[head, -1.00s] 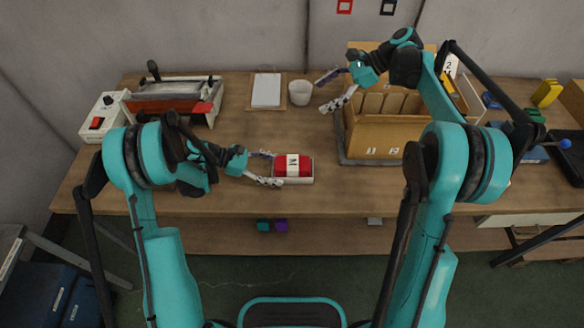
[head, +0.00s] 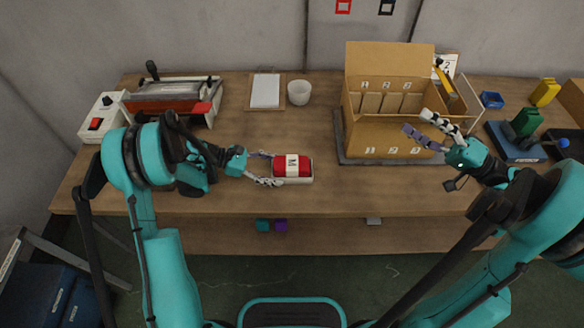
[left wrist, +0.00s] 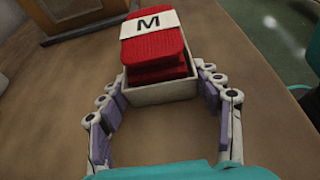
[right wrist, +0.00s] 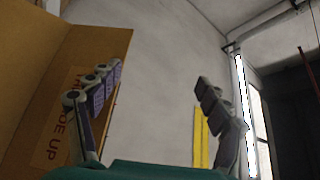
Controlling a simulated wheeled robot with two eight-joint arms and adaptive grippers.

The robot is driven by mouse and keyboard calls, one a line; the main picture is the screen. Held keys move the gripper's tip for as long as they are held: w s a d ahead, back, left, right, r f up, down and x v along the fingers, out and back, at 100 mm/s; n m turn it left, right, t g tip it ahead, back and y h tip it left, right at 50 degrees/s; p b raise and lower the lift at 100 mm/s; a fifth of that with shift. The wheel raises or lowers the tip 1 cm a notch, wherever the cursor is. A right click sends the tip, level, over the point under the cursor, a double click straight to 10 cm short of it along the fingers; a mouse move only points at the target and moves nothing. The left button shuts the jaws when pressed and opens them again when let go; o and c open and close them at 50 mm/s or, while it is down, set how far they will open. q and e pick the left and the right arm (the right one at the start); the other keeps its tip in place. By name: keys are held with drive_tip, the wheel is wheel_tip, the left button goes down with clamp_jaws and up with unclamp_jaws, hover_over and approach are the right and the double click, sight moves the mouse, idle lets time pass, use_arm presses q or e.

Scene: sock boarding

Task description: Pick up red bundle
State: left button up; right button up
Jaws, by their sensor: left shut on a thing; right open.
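The red bundle (head: 284,165) has a white band marked M and sits in a small white tray (head: 305,181) on the table. In the left wrist view the bundle (left wrist: 153,50) rests in the tray (left wrist: 165,93), rising above its rim. My left gripper (head: 265,168) is shut on the tray, its fingers (left wrist: 163,88) along the tray's two sides at its near end. My right gripper (head: 420,126) is open and empty, in front of the right part of the cardboard box (head: 365,143). The right wrist view shows its spread fingers (right wrist: 158,80) with nothing between them.
The open box has numbered compartments and stands on a dark mat (head: 350,160). A red-fronted machine (head: 172,105) stands left. Blue, green and yellow items (head: 545,92) fill the right. The table's front middle is clear.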

drive_tip(key=s+a+f+n+g+h, duration=0.1)
drive_tip(key=s+a+f+n+g, duration=0.1)
drive_tip(key=a+f+n+g, duration=0.45)
drive_tip(key=n+g+h, duration=0.2)
drive_tip(key=n+g, duration=0.1)
drive_tip(key=n, duration=0.6)
approach(295, 163)
wheel_tip(295, 163, up, 3)
drive_tip(key=s, duration=0.1)
drive_tip(key=a+f+n, duration=0.1)
drive_tip(key=w+a+f+n+g, duration=0.1)
drive_tip(key=a, duration=0.1)
drive_tip(key=w+a+f+n, duration=0.1)
drive_tip(key=a+f+n, duration=0.1)
drive_tip(key=shift+w+h, duration=0.1)
drive_tip(key=shift+h, duration=0.3)
drive_tip(key=x, duration=0.6)
drive_tip(key=c, duration=1.3)
